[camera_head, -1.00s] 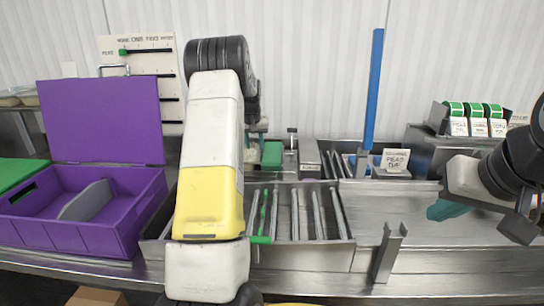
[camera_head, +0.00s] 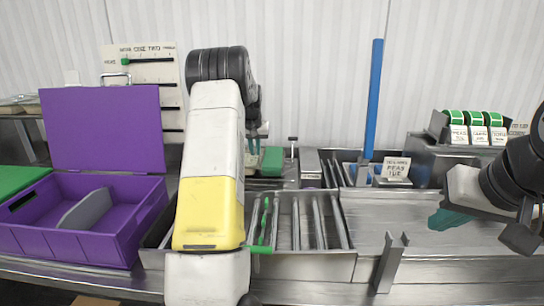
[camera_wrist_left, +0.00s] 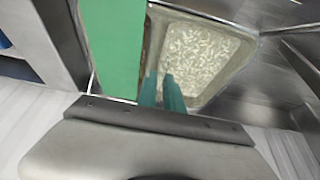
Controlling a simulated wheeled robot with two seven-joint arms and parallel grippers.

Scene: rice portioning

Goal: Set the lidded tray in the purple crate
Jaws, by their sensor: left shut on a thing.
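The purple crate (camera_head: 95,243) stands at the left with its lid (camera_head: 105,130) upright and a grey divider inside. In the left wrist view a clear-walled tray of rice (camera_wrist_left: 208,58) sits beside the fingers; I cannot tell whether a clear lid covers it. My left gripper (camera_wrist_left: 162,88) is shut at the tray's near-left edge, and its fingertips also show in the head view (camera_head: 256,136). My left arm hides most of the tray there. My right gripper (camera_head: 448,219) hangs empty-looking over the counter at the right; its opening is unclear.
A green block (camera_head: 272,160) stands close to my left gripper, and a green panel (camera_wrist_left: 107,45) lies beside the tray. A metal roller rack (camera_head: 305,262), a blue pole (camera_head: 373,100) and an upright bracket (camera_head: 390,262) stand near. The counter (camera_head: 440,240) at right has free room.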

